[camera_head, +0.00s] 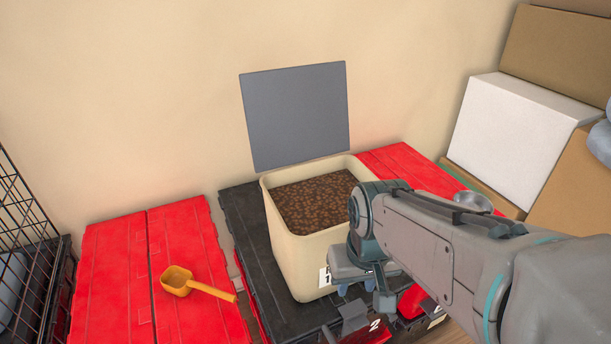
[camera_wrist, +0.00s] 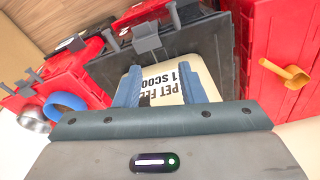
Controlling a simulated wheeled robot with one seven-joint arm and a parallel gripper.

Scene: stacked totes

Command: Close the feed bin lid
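The cream feed bin (camera_head: 300,258) stands on a black tote and holds brown kibble. Its flat grey lid (camera_head: 296,115) stands open, upright behind the bin near the wall. My gripper (camera_head: 358,288) is low at the bin's front right side, away from the lid. In the wrist view my gripper (camera_wrist: 163,78) has its two blue fingers spread apart, with the bin's labelled front (camera_wrist: 164,88) showing between them. Nothing is seen held. Whether the fingers touch the bin I cannot tell. My arm hides the bin's right front corner in the head view.
A black tote (camera_head: 238,205) bears the bin. Red totes (camera_head: 108,270) flank it, with a yellow scoop (camera_head: 178,281) on the left one and a metal bowl (camera_head: 473,202) on the right. Boxes (camera_head: 515,135) stand right; a wire cage (camera_head: 30,250) stands left.

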